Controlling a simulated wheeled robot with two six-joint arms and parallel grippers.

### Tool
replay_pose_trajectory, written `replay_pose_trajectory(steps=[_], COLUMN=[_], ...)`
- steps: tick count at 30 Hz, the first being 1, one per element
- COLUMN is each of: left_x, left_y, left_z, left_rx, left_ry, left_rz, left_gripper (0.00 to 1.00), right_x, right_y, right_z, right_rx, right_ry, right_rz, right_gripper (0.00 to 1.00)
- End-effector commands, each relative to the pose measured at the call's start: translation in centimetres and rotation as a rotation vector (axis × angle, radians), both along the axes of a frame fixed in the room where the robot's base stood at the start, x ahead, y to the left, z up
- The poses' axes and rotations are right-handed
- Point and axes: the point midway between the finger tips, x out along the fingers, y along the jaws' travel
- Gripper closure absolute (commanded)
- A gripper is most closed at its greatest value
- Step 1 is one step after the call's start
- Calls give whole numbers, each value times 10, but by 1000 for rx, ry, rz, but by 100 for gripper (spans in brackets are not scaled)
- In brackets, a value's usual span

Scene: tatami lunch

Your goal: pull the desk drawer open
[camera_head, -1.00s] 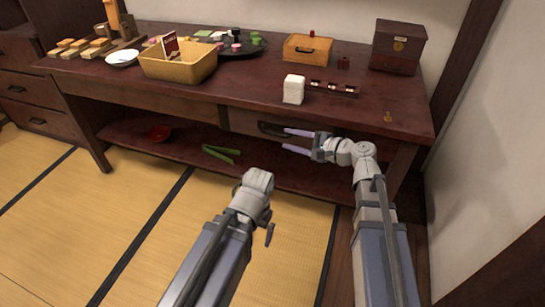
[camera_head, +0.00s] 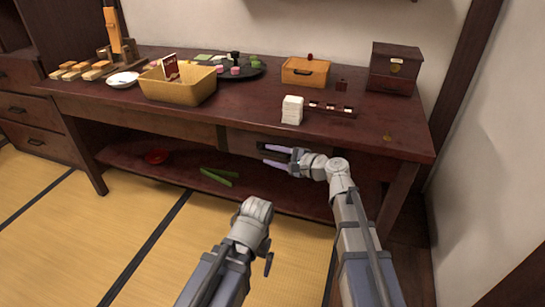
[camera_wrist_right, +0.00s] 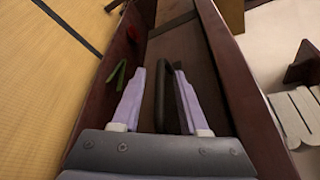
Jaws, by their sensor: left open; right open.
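The desk drawer (camera_head: 240,142) is a dark wood front under the right half of the desk top and looks flush with the desk. Its dark bar handle (camera_wrist_right: 160,98) shows in the right wrist view. My right gripper (camera_head: 266,155) is at the drawer front, open, with pale purple fingers. In the right wrist view its fingers (camera_wrist_right: 160,72) lie on either side of the handle, with gaps beside it. In the head view the gripper mostly hides the handle. My left gripper (camera_head: 262,238) is open, low in front of the desk, over the tatami and away from the drawer; its fingers are hardly visible.
The desk top (camera_head: 220,112) holds a yellow basket (camera_head: 178,90), a white stack (camera_head: 292,110), an orange box (camera_head: 305,72) and a dark box (camera_head: 394,68). The lower shelf (camera_head: 185,172) carries a red bowl (camera_head: 156,157) and green sticks (camera_head: 218,177). A wall stands at right.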

Motion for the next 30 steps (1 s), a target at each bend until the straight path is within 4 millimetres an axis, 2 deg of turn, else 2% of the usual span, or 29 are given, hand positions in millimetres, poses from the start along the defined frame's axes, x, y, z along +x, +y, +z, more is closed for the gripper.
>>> replay_pose_trajectory(steps=[8,19,30], left_x=[0,0,0], left_y=[0,0,0], left_z=[0,0,0], left_rx=[0,0,0], left_ry=[0,0,0], left_rz=[0,0,0], left_gripper=[0,0,0], right_x=[0,0,0], right_y=[1,0,0], right_z=[0,0,0], right_rx=[0,0,-1], right_ry=[0,0,1], right_rz=[0,0,1], right_gripper=[59,100,100])
